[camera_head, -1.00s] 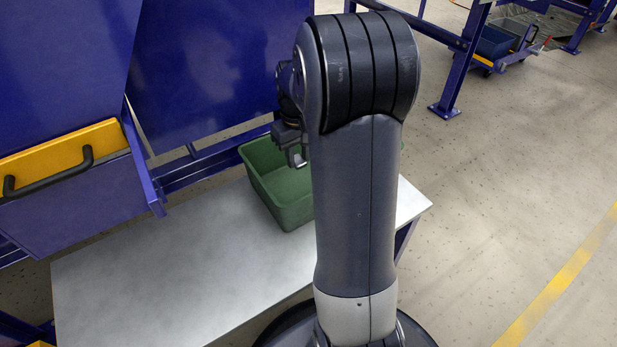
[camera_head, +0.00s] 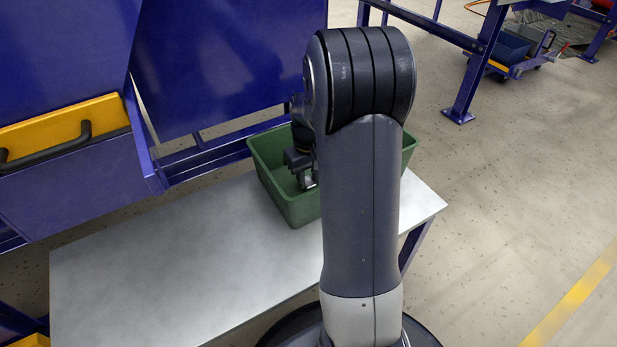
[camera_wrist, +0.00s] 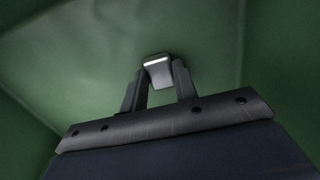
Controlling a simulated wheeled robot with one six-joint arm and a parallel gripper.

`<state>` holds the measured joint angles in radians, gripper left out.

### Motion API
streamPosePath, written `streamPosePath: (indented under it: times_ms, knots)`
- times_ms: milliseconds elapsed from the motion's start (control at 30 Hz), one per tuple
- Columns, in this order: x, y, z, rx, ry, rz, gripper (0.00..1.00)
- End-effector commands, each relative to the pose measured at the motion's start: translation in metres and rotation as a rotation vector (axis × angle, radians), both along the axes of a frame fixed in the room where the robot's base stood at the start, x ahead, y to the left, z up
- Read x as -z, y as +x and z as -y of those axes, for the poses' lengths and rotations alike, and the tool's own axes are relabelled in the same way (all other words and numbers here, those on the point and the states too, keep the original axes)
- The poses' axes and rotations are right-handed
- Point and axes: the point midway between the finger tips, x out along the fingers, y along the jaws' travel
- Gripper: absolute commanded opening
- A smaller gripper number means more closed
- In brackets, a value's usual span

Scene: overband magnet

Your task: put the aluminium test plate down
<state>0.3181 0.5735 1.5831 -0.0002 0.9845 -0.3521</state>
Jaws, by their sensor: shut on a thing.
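The aluminium test plate (camera_wrist: 157,70) is a small pale piece between the fingertips of my gripper (camera_wrist: 158,82) in the wrist view. The gripper is shut on it. Behind the plate, the wrist view is filled by the green walls and floor of a bin. In the head view my gripper (camera_head: 305,178) is over the left part of the green bin (camera_head: 290,209), partly behind my own arm. The wrist view does not make clear whether the plate touches the bin's floor.
The bin stands on a grey table (camera_head: 180,265) whose left part is bare. A blue machine frame (camera_head: 225,70) rises behind it, with a yellow panel and black handle (camera_head: 45,147) at left. Open floor (camera_head: 530,190) lies to the right.

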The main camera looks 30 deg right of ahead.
Motion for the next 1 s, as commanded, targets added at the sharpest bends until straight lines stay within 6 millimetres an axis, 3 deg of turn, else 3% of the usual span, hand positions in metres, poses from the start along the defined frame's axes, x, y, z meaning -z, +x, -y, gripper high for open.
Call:
streamPosePath:
  times_ms: [67,100,333,667,767,1000]
  knots:
    - [0.003,0.000,0.000,0.000,0.000,-0.001,0.07]
    - [0.003,0.000,0.000,0.000,0.000,0.000,0.30]
    - [0.003,0.000,0.000,0.000,0.000,0.000,0.48]
    - [-0.003,0.000,0.000,0.000,0.000,0.001,0.50]
    - [-0.017,0.001,0.000,0.000,-0.001,0.003,0.50]
    - [-0.070,0.001,0.000,0.000,-0.001,0.004,0.50]
